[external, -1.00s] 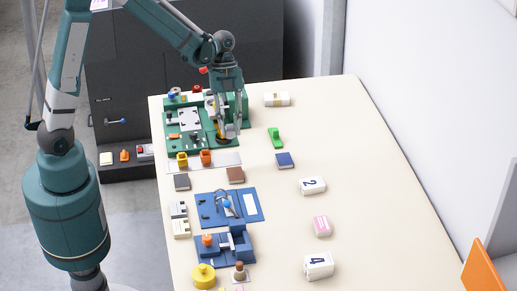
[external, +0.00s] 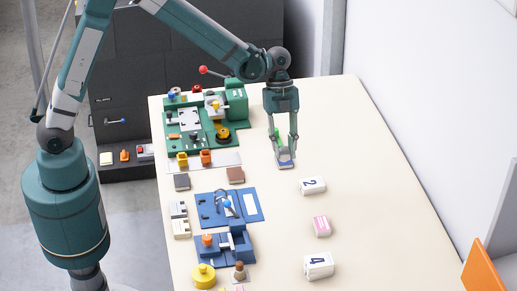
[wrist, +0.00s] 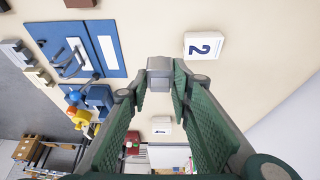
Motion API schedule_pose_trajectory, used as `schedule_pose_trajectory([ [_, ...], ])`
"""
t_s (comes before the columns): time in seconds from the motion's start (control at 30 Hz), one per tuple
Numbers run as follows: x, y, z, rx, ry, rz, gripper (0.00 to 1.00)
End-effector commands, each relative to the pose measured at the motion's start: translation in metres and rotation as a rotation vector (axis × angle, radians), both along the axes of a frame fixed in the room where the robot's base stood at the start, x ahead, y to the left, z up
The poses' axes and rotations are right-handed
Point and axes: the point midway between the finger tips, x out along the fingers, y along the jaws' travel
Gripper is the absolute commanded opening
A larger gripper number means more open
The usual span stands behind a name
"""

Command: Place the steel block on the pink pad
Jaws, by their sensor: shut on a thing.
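My gripper (external: 285,150) is shut on a small grey steel block (wrist: 160,75), which shows between the fingertips in the wrist view. A white block with a pink top (external: 321,226) lies on the table, nearer the camera and right of the gripper. A pinkish sliver (external: 240,288) shows at the bottom edge.
A green fixture (external: 190,145) stands left of the gripper and a blue fixture (external: 225,245) nearer the camera. White blocks marked 2 (external: 312,185) and 4 (external: 318,265) lie to the right. The table's right side is clear.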

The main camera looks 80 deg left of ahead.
Motion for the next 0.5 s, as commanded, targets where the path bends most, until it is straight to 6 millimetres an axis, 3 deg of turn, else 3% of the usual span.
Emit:
schedule_pose_trajectory([
  [0.5, 0.057, -0.147, 0.009, -0.007, -0.001, -0.005, 0.06],
])
